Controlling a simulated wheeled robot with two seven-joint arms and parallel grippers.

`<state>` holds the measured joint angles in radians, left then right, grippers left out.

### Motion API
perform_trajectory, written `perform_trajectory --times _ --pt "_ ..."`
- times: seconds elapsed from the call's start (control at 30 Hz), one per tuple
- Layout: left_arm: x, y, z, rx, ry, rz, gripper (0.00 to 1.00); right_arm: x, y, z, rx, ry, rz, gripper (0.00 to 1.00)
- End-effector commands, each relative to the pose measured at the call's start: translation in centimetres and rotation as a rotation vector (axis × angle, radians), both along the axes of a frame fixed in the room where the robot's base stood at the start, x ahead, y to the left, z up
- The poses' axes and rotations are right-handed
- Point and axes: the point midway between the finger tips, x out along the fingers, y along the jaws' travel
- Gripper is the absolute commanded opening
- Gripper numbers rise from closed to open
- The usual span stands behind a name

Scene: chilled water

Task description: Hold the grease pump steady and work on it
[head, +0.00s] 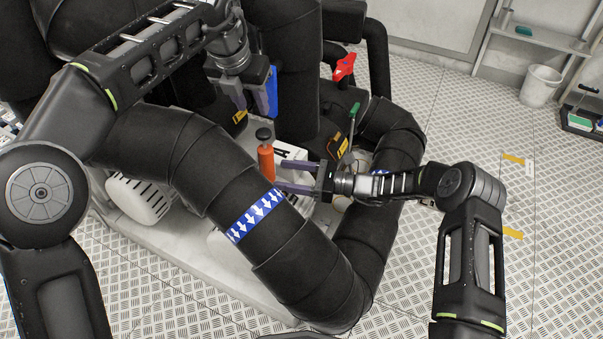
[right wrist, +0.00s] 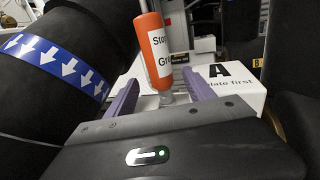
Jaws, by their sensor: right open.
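The grease pump (head: 266,163) is an orange cylinder with a black knob on top, standing upright behind the big black pipe in the head view. In the right wrist view the pump (right wrist: 154,45) carries a white label with partly cut-off text. My right gripper (head: 281,177) is open, pointing left at the pump. In the right wrist view its two purple fingers (right wrist: 160,82) lie either side of the pump's lower end. I cannot tell whether they touch it. My left gripper (head: 246,100) points down above and left of the pump, with its fingers apart. A blue part (head: 267,92) shows beside them.
The thick black pipe (head: 222,190) with a blue arrow band (head: 256,214) curves in front of the pump. A white block marked A (right wrist: 228,80) lies beyond my right fingers. A red handle (head: 344,67) stands behind.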

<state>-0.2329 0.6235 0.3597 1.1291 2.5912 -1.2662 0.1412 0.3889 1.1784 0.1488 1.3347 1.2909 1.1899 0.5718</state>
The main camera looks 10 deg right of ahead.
Motion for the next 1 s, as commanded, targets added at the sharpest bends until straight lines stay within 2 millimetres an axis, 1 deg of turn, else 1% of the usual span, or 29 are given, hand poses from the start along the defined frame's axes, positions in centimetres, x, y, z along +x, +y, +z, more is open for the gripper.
perform_trajectory --times 0.03,0.1,0.3,0.47,0.7,0.77,1.0 --pt "0.0 0.0 0.0 0.0 0.0 0.0 0.36 0.3 1.1 0.0 0.001 0.0 0.002 0.62" --pt "0.0 0.0 0.0 0.0 0.0 0.0 0.36 0.7 2.3 0.0 0.001 0.0 0.003 0.62" --pt "0.0 0.0 0.0 0.0 0.0 0.0 0.36 1.5 4.8 0.0 0.0 -0.001 0.002 0.62" --pt "0.0 0.0 0.0 0.0 0.0 0.0 0.36 1.9 5.5 0.0 0.0 0.0 -0.001 0.62" --pt "0.0 0.0 0.0 0.0 0.0 0.0 0.36 1.9 5.5 0.0 0.0 0.0 -0.001 0.62" --pt "0.0 0.0 0.0 0.0 0.0 0.0 0.36 1.9 5.5 0.0 0.0 0.0 -0.001 0.59" --pt "0.0 0.0 0.0 0.0 0.0 0.0 0.36 1.9 5.5 0.0 0.0 0.0 -0.001 0.39"
